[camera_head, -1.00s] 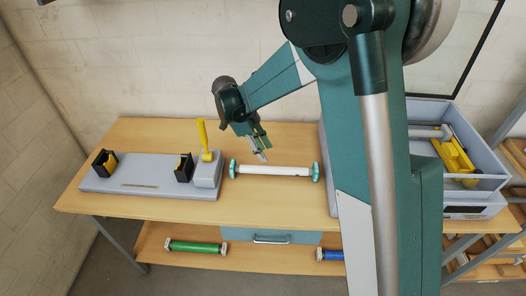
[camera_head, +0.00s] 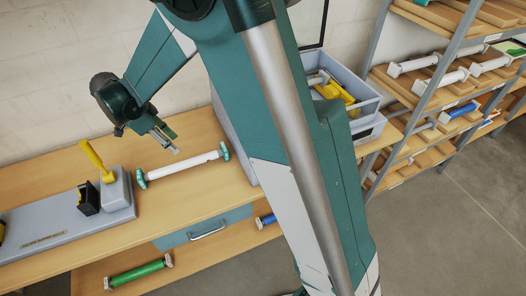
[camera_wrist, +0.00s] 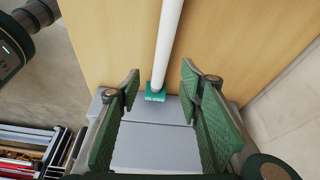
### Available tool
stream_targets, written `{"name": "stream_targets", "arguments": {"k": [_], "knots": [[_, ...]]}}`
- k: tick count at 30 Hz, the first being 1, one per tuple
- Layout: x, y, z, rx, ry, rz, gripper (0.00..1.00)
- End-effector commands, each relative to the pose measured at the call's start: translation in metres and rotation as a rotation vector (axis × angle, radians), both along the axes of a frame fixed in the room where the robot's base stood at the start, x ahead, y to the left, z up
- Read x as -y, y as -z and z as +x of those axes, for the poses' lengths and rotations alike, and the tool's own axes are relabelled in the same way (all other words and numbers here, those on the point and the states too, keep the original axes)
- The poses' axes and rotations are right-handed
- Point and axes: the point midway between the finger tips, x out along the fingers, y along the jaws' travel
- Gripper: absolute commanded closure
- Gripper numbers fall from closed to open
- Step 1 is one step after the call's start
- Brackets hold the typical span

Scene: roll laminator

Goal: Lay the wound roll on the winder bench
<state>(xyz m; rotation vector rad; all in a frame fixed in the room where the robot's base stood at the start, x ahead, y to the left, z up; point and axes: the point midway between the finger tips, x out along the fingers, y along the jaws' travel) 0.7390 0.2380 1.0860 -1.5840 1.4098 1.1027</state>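A white roll (camera_head: 183,168) with teal end caps lies on the wooden winder bench (camera_head: 60,172), between the grey winder unit and a grey case. My gripper (camera_head: 168,139) is above and behind the roll, apart from it. In the wrist view my gripper (camera_wrist: 160,88) has its two green pads wide apart with nothing held. The white roll also shows there (camera_wrist: 167,40), with one labelled teal end cap (camera_wrist: 155,96) beyond the fingertips.
The grey winder unit (camera_head: 40,232) with a yellow lever (camera_head: 94,158) stands at left. A grey case (camera_head: 365,128) holds yellow parts at right. A green roll (camera_head: 138,273) lies on the lower shelf. A rack (camera_head: 440,80) at far right holds several rolls.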

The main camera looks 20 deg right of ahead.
Motion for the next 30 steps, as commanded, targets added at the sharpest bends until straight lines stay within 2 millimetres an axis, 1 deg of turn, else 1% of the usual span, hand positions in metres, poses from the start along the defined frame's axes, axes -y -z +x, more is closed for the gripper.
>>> {"name": "stream_targets", "arguments": {"k": [1,6,15,24,30], "knots": [[0.008,-0.008,-0.004,-0.001,-0.022,0.009,0.64],[0.031,-0.033,-0.017,-0.01,-0.122,0.043,0.64],[0.071,-0.072,-0.044,-0.011,-0.3,0.092,0.64],[0.106,-0.103,-0.076,0.003,-0.478,0.124,0.64],[0.128,-0.12,-0.1,0.02,-0.593,0.134,0.64]]}}
